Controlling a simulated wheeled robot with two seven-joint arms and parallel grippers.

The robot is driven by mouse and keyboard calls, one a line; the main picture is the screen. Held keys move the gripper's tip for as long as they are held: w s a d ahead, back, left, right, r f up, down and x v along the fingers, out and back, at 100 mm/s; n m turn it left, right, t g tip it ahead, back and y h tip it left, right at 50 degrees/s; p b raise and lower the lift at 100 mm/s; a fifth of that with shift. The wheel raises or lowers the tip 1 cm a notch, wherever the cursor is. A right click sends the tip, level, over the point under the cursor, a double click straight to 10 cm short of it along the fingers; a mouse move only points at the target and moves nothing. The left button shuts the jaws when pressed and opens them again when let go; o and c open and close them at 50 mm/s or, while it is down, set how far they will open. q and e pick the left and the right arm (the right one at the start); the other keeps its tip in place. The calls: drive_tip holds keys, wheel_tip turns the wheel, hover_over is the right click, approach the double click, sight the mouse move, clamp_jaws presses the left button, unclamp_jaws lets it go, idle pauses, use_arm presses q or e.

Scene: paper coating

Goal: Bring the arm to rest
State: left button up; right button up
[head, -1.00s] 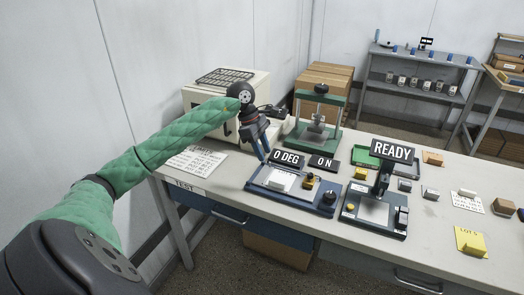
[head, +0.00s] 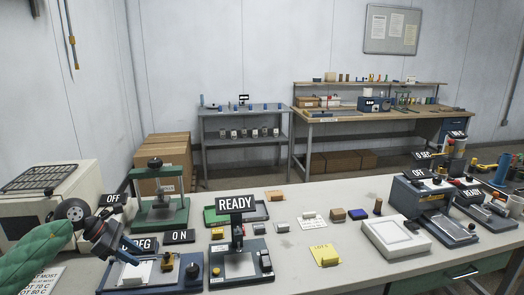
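My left arm, in a green quilted sleeve, comes in at the lower left of the head view. Its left gripper (head: 132,260) points down and right, over the blue tester (head: 193,274) with the black knob. The fingers overlap this device and part of its sign, so I cannot tell whether they touch it or how far apart they are. I see nothing clearly held. My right gripper is not in view.
A green-framed press (head: 177,210) and cream oven (head: 20,220) stand behind the arm. Right of it are a READY device (head: 240,262), yellow pad (head: 325,255), white tray (head: 396,238) and blue-grey machine (head: 415,200). Bare tabletop lies around the yellow pad.

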use_arm(q)
drive_tip(key=s+d+r+n+t+h, duration=0.1)
drive_tip(key=d+r+n+t+h, duration=0.2)
drive_tip(key=d+n+t+h, duration=0.9)
drive_tip(key=s+f+n+t+y, duration=0.25)
drive_tip(key=f+n+y, duration=0.35)
drive_tip(key=n+y, duration=0.6)
drive_tip(key=s+f+n+t+y, duration=0.1)
drive_tip(key=s+f+n+y, duration=0.4)
drive_tip(key=n+y, duration=0.7)
drive_tip(key=s+d+f+n+g+h, duration=0.25)
drive_tip(key=s+f+n+g, duration=0.4)
drive_tip(key=s+f, duration=0.4)
drive_tip(key=s+d+f+n+g+h, duration=0.2)
drive_tip(key=s+d+f+n+g, duration=0.35)
drive_tip(key=s, duration=0.85)
drive_tip(key=s+d+f+g, duration=0.1)
drive_tip(key=d+f+g, duration=0.1)
drive_tip(key=f, duration=1)
drive_tip(key=s+d+f+g, duration=0.1)
drive_tip(key=d+f+g, duration=0.1)
drive_tip(key=f, duration=1)
drive_tip(key=shift+d+n, duration=0.2)
drive_tip(key=shift+n, duration=0.1)
